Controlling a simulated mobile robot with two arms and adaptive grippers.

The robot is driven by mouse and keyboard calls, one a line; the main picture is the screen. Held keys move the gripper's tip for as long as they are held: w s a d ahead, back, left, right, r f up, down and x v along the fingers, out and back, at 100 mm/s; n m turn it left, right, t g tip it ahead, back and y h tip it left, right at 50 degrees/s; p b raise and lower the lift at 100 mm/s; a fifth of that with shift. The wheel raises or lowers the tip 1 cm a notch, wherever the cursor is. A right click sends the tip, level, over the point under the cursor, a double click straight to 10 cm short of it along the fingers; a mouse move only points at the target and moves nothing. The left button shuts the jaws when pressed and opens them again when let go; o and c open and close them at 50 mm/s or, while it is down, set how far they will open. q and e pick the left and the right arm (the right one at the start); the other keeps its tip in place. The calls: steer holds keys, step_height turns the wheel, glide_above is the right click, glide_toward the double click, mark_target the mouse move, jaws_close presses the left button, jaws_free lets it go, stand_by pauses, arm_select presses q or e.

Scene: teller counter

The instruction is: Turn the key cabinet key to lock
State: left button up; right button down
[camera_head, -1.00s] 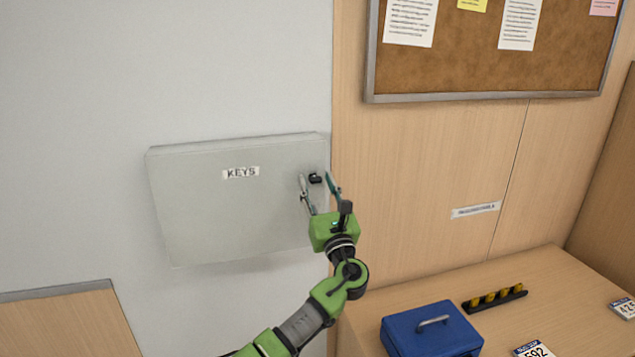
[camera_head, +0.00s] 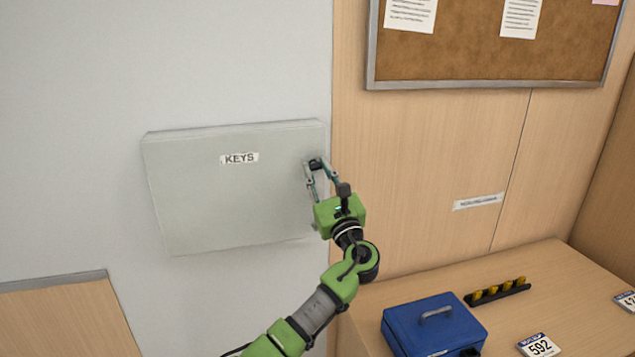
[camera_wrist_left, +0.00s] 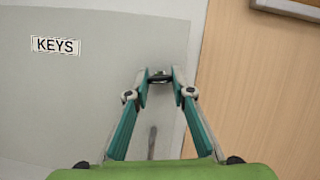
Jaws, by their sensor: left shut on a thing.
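The grey key cabinet (camera_head: 230,205) with its "KEYS" label is mounted on the wall, its door flat and closed. It also shows in the left wrist view (camera_wrist_left: 75,100). The small black key (camera_head: 316,163) sits at the upper right of the cabinet's front. In the left wrist view the dark key (camera_wrist_left: 160,75) is between the fingertips. My left gripper (camera_head: 318,168) is shut on the key, with a fingertip on either side of it. The fingers partly hide the key, so its exact angle cannot be told. My right gripper is not in view.
A wooden counter (camera_head: 545,285) at the lower right holds a blue cash box (camera_head: 432,322), a black holder with yellow pieces (camera_head: 497,291) and number plates (camera_head: 538,345). A cork board (camera_head: 480,45) hangs above. The wall around the cabinet is clear.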

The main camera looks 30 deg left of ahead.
arm_select(q)
steer(key=n+g+b, duration=0.1)
steer(key=n+b, duration=0.2)
steer(key=n+g+b, duration=0.2)
steer(key=n+b, duration=0.1)
steer(key=n+g+y+b, duration=0.1)
steer(key=n+g+b, duration=0.1)
steer(key=n+b, duration=0.1)
steer(key=shift+w+d+f+n, duration=0.1)
steer(key=shift+d+n, duration=0.05)
steer(key=shift+n, duration=0.45)
steer(key=n+b, duration=0.1)
steer(key=n, duration=0.1)
steer(key=n+g, duration=0.1)
steer(key=n, duration=0.1)
steer(key=shift+r+h+b, duration=0.2)
steer(key=shift+h+b, duration=0.1)
steer(key=shift+b, duration=0.1)
steer(key=shift+r+n+g+h, duration=0.1)
steer(key=shift+n+g+h, duration=0.3)
steer(key=shift+n, duration=0.8)
steer(key=shift+r+n+g+h, duration=0.1)
steer(key=shift+n+g+h, duration=0.25)
steer(key=shift+n, duration=0.85)
steer(key=o, duration=1.1)
